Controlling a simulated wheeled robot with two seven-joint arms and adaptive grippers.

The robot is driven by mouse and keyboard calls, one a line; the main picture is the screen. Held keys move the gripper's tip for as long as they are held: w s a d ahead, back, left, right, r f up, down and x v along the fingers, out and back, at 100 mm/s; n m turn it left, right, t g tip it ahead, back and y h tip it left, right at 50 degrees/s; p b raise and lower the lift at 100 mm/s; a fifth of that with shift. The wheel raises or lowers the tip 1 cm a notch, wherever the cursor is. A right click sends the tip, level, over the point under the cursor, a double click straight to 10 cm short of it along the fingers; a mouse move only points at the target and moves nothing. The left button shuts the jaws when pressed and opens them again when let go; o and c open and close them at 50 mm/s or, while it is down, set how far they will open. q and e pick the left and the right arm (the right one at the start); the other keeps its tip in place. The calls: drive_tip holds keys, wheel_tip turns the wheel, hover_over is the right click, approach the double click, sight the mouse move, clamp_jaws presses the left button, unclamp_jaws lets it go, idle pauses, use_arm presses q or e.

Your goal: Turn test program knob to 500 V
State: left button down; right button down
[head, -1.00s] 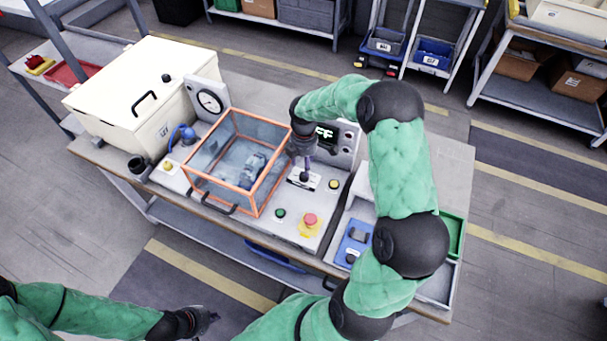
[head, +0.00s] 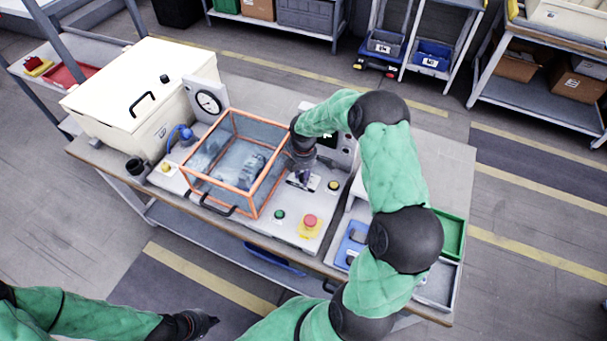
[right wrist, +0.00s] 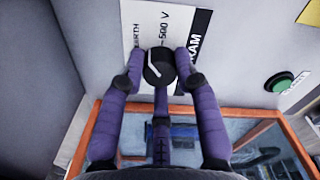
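The black test program knob (right wrist: 160,68) shows in the right wrist view with a slanted white pointer line. It sits on a white label plate (right wrist: 136,20) whose readable words include "EARTH" and "500 V". My right gripper (right wrist: 160,62) has purple fingers on both sides of the knob and one below it. I cannot tell whether they touch it or are only beside it. In the head view my right gripper (head: 302,178) is low over the sloped panel and hides the knob. My left gripper (head: 208,321) is at the bottom left, away from the bench; its finger state is unclear.
An orange-framed clear box (head: 235,165) stands just left of my right gripper. Green button (head: 279,214), red emergency stop (head: 310,221) and yellow button (head: 334,186) are close by. A cream case (head: 140,100) and a gauge (head: 208,102) are further left.

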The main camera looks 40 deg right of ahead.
drive_tip(key=shift+m, duration=0.4)
drive_tip(key=m, duration=0.3)
drive_tip(key=shift+b, duration=0.3)
drive_tip(key=shift+m, duration=1.9)
drive_tip(key=c, duration=0.9)
unclamp_jaws()
